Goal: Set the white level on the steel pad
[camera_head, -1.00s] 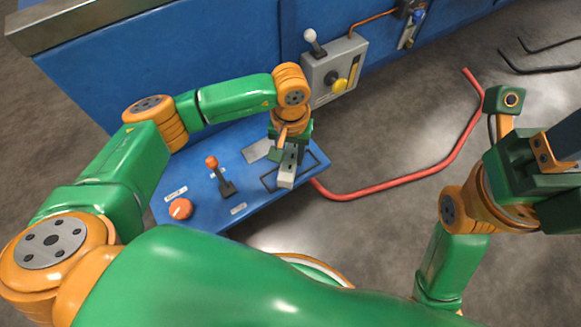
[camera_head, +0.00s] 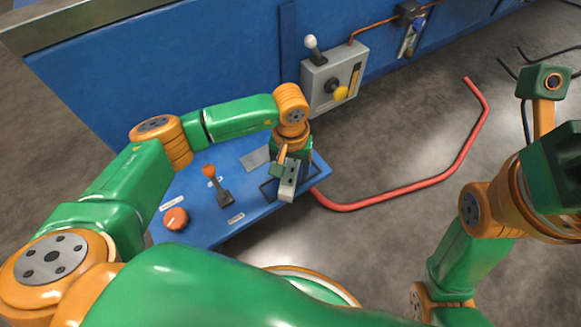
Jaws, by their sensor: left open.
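The white level (camera_head: 288,185) is a small pale block with dark spots on top. It is at the front right of the blue bench, over a black outlined area (camera_head: 266,190). My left gripper (camera_head: 284,168) points down at the level's far end, its jaws open around or just above it. The gripper hides that end, and I cannot tell whether they touch. The steel pad (camera_head: 255,159) is a flat grey plate on the bench, left of and behind my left gripper, with bare metal showing. My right gripper (camera_head: 562,165) is at the right edge, partly cut off.
The blue bench (camera_head: 200,240) also holds an orange-topped lever (camera_head: 215,180) and an orange knob (camera_head: 176,218). A grey control box (camera_head: 325,75) is on the blue wall behind. A red pipe (camera_head: 400,190) lies on the open floor at the right.

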